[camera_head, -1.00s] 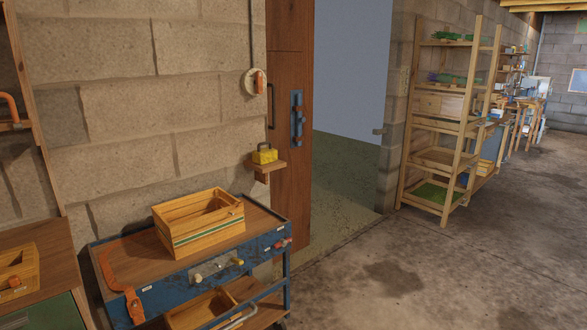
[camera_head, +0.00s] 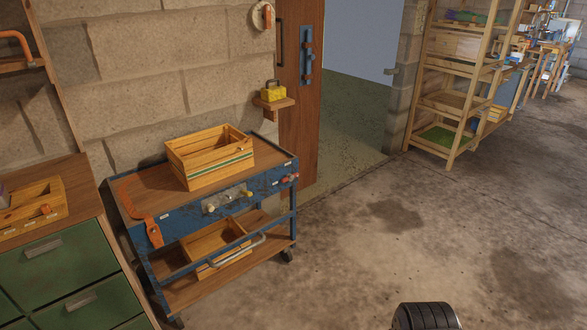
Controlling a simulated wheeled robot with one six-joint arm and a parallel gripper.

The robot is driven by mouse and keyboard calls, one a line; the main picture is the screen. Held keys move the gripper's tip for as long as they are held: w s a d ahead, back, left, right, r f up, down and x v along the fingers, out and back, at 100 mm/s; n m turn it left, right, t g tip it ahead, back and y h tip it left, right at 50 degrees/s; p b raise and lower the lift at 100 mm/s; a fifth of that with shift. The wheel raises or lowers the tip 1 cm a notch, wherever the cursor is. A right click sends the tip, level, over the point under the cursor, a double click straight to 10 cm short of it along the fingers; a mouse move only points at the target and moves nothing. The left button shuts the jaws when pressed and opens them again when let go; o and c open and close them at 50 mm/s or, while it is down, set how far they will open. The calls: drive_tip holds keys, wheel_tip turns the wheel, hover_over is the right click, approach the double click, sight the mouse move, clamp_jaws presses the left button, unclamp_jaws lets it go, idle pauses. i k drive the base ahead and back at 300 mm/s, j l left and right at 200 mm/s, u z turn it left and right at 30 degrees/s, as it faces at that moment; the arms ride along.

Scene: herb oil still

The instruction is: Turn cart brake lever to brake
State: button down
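The cart (camera_head: 180,225) stands against the block wall left of the doorway, with a blue, worn metal frame and a wooden top. Its front panel carries a pale plate (camera_head: 222,201) with a small yellow-tipped lever (camera_head: 249,194). Red knobs (camera_head: 290,178) sit at the panel's right end. I cannot tell for sure which part is the brake lever, and brake markings are too small to read. My gripper is not in view.
A wooden crate (camera_head: 210,163) sits on the cart top, another bin (camera_head: 213,246) below. A green drawer cabinet (camera_head: 60,262) stands close at left. A yellow box (camera_head: 273,93) rests on a wall shelf. Open concrete floor (camera_head: 370,235) lies right of the cart. A black ribbed shape (camera_head: 427,316) shows at the bottom edge.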

sight(290, 177)
drive_tip(key=i+l+z, duration=0.15)
drive_tip(key=i, duration=0.5)
drive_tip(key=i+l+z, duration=0.15)
drive_tip(key=i, duration=0.5)
drive_tip(key=j, duration=0.1)
